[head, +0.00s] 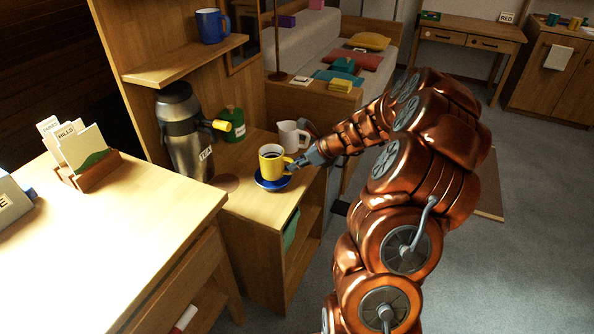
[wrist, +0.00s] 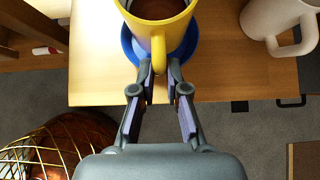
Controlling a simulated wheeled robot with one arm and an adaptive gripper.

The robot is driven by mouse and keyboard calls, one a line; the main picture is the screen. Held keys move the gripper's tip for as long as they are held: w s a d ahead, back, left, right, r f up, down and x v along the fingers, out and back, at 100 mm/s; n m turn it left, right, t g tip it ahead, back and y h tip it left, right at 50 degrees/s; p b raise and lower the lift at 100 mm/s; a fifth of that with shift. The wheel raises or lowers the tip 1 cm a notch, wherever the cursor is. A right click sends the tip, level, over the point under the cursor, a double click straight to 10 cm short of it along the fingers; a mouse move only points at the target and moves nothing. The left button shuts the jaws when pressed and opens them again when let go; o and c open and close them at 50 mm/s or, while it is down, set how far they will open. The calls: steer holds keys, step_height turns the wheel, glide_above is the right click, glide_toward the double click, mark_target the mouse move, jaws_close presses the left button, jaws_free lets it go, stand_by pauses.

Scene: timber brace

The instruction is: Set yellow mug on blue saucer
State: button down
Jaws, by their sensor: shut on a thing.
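The yellow mug (head: 271,160) holds a dark liquid and is upright over the blue saucer (head: 260,182) on the small wooden cabinet. In the wrist view the mug (wrist: 190,35) covers most of the saucer (wrist: 129,45). I cannot tell whether the mug's base touches the saucer. My gripper (head: 292,165) comes from the right. In the wrist view my gripper (wrist: 159,72) is shut on the mug's handle, which points toward me.
A steel flask (head: 186,135) labelled TEA and a green canister (head: 233,124) stand behind. A brown disc (head: 226,182) lies left of the saucer. A blue mug (head: 211,26) is on the shelf above.

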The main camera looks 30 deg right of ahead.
step_height(320, 180, down, 2)
steer(key=shift+f, duration=0.2)
steer(key=c, duration=1.2)
jaws_free()
